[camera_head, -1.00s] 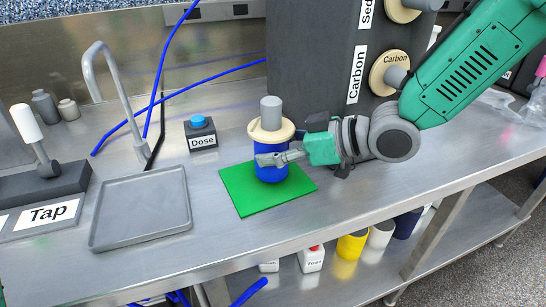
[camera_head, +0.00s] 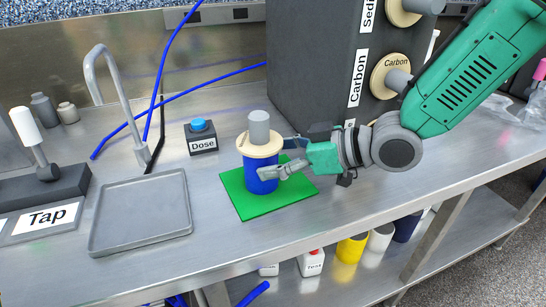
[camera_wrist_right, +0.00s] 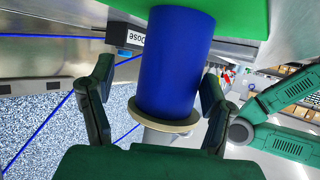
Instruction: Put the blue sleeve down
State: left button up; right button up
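The blue sleeve (camera_head: 258,177) stands upright on the green mat (camera_head: 295,190), left of the mat's middle. A cream ring (camera_head: 252,149) and a grey cylinder (camera_head: 259,122) top it. My right gripper (camera_head: 275,157) reaches in from the right, with one finger in front of the sleeve and the other behind. In the right wrist view the fingers are spread on both sides of the sleeve (camera_wrist_right: 176,60), with a clear gap on the left; the right finger is close to it or touching. My left gripper is out of view.
The Dose button box (camera_head: 200,137) stands behind the mat. A grey tray (camera_head: 140,215), a tap (camera_head: 110,85) and the Tap lever (camera_head: 35,145) are at the left. A dark cabinet (camera_head: 310,70) stands behind. Bare bench lies in front and right of the mat.

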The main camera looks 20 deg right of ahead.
jog(key=s+d+r, duration=0.1)
jog(key=s+d+r+p, duration=0.1)
jog(key=s+r, duration=0.1)
jog(key=shift+s+d, duration=0.2)
jog(key=shift+d, duration=0.2)
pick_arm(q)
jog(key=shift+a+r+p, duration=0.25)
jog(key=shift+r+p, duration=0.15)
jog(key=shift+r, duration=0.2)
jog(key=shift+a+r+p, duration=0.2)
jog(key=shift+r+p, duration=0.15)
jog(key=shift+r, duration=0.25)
pick_arm(e)
jog(key=shift+f+v, duration=0.15)
jog(key=shift+v, duration=1.1)
jog(key=shift+f+v, duration=0.15)
jog(key=shift+v, duration=1.15)
